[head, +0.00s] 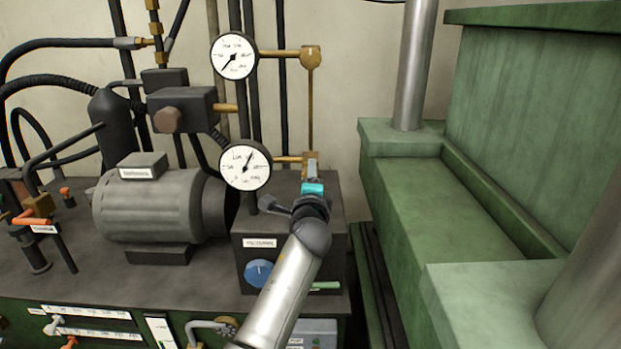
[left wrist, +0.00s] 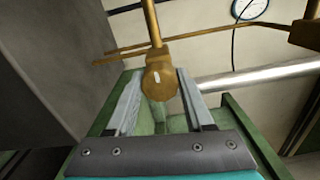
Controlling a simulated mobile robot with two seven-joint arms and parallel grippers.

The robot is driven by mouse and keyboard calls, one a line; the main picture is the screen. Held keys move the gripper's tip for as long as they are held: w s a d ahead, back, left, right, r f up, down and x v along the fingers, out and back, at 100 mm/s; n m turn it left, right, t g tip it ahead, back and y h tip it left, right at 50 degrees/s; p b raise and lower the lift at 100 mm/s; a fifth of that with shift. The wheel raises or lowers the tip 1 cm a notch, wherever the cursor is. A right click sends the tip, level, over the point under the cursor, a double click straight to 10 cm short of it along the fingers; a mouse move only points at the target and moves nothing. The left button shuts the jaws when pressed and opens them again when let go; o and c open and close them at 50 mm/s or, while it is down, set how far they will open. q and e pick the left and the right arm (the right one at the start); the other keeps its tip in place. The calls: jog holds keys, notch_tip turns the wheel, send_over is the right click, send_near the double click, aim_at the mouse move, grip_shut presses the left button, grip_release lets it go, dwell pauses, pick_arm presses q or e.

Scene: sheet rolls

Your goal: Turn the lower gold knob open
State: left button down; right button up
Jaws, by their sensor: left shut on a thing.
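The lower gold knob (left wrist: 161,80) sits between the two grey fingers of my left gripper (left wrist: 158,82) in the left wrist view, with a pale mark on its face. A gold pipe (left wrist: 150,22) runs away from it. In the head view my left gripper (head: 312,168) is at the lower gold fitting (head: 290,159), beside the lower gauge (head: 245,166), and hides most of the knob. The gripper is shut on the knob. The upper gold knob (head: 310,56) is free above it. My right gripper is not in view.
The upper gauge (head: 234,56) hangs above the lower one. A grey motor (head: 150,205) and a dark box with a blue knob (head: 258,273) stand left of my arm. A large green press frame (head: 420,210) with a steel column (head: 414,65) stands close on the right.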

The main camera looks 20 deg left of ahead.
pick_arm(q)
jog(key=shift+c, duration=1.4)
grip_release()
jog(key=shift+s, duration=0.1)
jog(key=p+v, duration=0.1)
jog(key=v, duration=1.4)
jog(key=shift+d, duration=0.1)
